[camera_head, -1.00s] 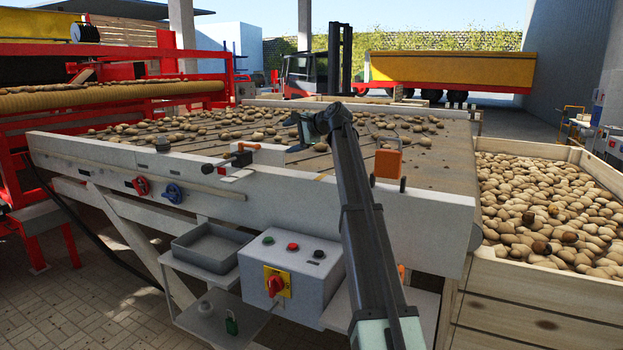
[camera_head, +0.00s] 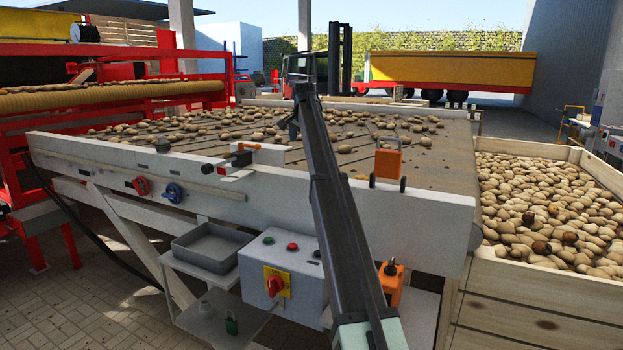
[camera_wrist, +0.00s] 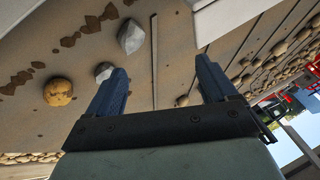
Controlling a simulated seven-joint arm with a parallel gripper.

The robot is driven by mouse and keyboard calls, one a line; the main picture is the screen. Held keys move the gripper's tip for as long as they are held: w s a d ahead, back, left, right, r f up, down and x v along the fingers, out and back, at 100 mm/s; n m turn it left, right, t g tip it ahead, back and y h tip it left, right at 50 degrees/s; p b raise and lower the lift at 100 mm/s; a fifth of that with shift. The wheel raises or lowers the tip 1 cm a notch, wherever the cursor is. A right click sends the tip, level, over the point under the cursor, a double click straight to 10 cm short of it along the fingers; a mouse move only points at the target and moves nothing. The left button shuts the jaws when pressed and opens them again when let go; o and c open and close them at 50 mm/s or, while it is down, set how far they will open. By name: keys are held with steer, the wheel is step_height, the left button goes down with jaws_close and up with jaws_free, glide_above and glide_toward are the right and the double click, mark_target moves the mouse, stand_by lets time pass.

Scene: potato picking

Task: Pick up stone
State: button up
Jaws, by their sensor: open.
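In the wrist view a pale grey, angular stone (camera_wrist: 131,36) lies on the brown belt, above and just right of the left fingertip. A second, smaller grey stone (camera_wrist: 104,71) lies at the left finger, which partly hides it. My gripper (camera_wrist: 160,66) is open, its two blue fingers wide apart, with nothing held between them. Both stones are outside the gap, toward the left finger. In the head view my arm hides most of the gripper above the sorting table (camera_head: 130,150), and I cannot make out the stones there.
A round potato (camera_wrist: 57,92) lies left of the stones, among dark soil crumbs. Many potatoes cover the belt's far part. An orange-topped fixture (camera_head: 388,163) stands on the table's near edge. A wooden crate of potatoes (camera_head: 560,310) stands at the right.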

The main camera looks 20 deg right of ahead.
steer(key=f+g, duration=0.1)
steer(key=f, duration=0.2)
steer(key=f+g+h, duration=0.1)
steer(key=f, duration=0.2)
steer(key=w+d+f+n+g+h, duration=0.1)
steer(key=f, duration=0.2)
steer(key=shift+w+d+f, duration=0.25)
steer(key=shift+d+f, duration=0.15)
steer(key=shift+f, duration=0.2)
steer(key=shift+d+x, duration=0.15)
steer(key=shift+x, duration=0.8)
steer(key=shift+d+x, duration=0.15)
steer(key=shift+x, duration=0.8)
steer(key=shift+r, duration=0.1)
steer(key=shift+c, duration=0.3)
steer(key=c, duration=1.1)
steer(key=shift+r, duration=0.1)
